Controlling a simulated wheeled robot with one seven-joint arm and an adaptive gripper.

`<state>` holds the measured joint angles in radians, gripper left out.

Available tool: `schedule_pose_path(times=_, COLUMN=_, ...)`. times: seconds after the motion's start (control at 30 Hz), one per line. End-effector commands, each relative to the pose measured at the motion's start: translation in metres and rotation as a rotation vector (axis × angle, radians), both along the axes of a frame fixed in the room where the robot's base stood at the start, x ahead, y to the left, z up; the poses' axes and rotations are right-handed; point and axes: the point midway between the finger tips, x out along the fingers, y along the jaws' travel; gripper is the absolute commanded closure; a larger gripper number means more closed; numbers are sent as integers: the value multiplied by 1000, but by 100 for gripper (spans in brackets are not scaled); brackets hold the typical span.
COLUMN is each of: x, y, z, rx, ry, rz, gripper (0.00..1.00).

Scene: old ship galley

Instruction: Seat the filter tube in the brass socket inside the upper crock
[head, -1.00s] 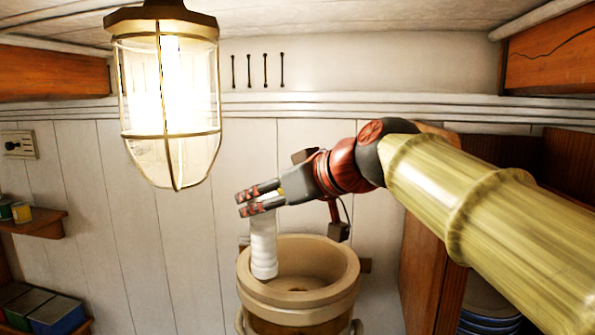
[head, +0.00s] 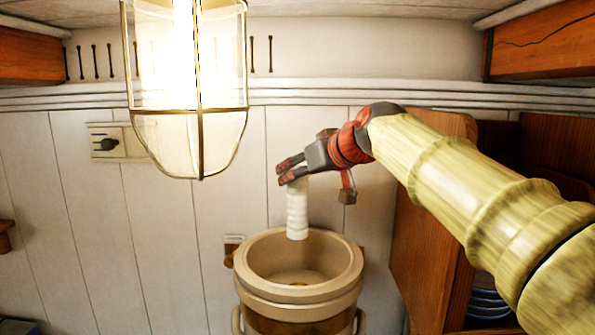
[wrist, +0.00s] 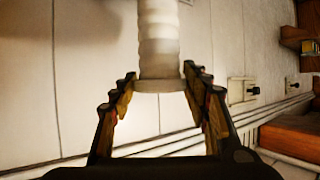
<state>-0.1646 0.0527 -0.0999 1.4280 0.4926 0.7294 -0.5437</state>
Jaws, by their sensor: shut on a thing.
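The filter tube (head: 297,212) is white and ribbed and hangs nearly upright below my gripper (head: 284,173) in the head view. My gripper is shut on its upper end. The tube also shows in the wrist view (wrist: 158,35), with the fingers (wrist: 160,84) on either side of its end. The upper crock (head: 300,296) is beige, round and open-topped, below the tube. The tube's lower end overlaps the crock's far rim in the picture; I cannot tell how high above it is. A brownish patch shows on the crock's floor, but the brass socket is not clearly made out.
A caged lamp (head: 190,90) hangs at the upper left, close to the camera. A wooden cabinet side (head: 425,235) stands right of the crock, with stacked blue plates (head: 488,300) beyond it. The panelled wall (head: 150,230) is behind.

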Motion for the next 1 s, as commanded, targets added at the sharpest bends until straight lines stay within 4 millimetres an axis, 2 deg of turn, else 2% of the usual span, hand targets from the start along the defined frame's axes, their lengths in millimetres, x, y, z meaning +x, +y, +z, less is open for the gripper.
schedule_pose_path(times=1.0, x=0, y=0, z=-94, rx=1, ry=-3, rz=0, gripper=84)
